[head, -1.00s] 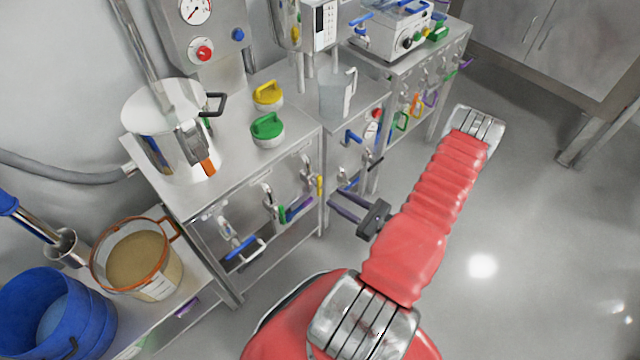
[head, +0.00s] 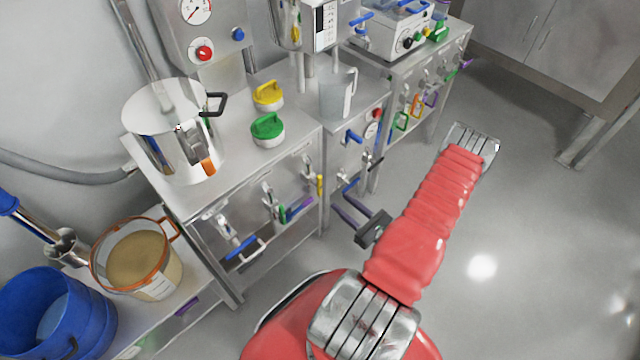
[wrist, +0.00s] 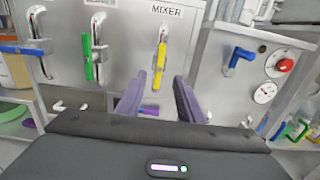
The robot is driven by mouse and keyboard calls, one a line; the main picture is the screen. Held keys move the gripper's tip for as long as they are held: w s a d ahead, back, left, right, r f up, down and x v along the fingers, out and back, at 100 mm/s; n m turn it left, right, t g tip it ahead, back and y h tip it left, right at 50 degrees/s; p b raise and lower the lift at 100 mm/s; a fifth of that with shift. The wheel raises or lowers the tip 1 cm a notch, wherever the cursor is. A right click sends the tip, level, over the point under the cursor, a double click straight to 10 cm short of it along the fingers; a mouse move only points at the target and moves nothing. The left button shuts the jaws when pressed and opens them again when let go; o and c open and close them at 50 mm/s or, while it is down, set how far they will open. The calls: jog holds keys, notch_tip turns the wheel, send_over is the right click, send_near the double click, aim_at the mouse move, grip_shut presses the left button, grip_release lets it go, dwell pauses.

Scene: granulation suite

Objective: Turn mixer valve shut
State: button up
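The mixer valve (wrist: 163,42) sits on a grey cabinet front under a MIXER label in the wrist view. Its yellow handle (wrist: 160,66) hangs nearly straight down. In the head view the yellow handle (head: 319,186) is near the cabinet's right edge. My gripper (head: 341,202) is in front of the cabinet, to the lower right of the handle. It is open and empty. In the wrist view my gripper's two fingers (wrist: 160,78) stand either side of the handle's lower part in the picture. In the head view the fingertips look apart from the handle.
Left of the mixer valve are valves with a green handle (wrist: 88,57) and a blue handle (wrist: 22,49). To the right are a blue-handled valve (wrist: 238,60), a red button (wrist: 285,65) and gauges. Open floor (head: 500,230) lies right of my arm.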

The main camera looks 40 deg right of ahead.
aim_at(321, 185)
jog(key=shift+w+a, duration=0.15)
jog(key=shift+w, duration=5.85)
grip_shut()
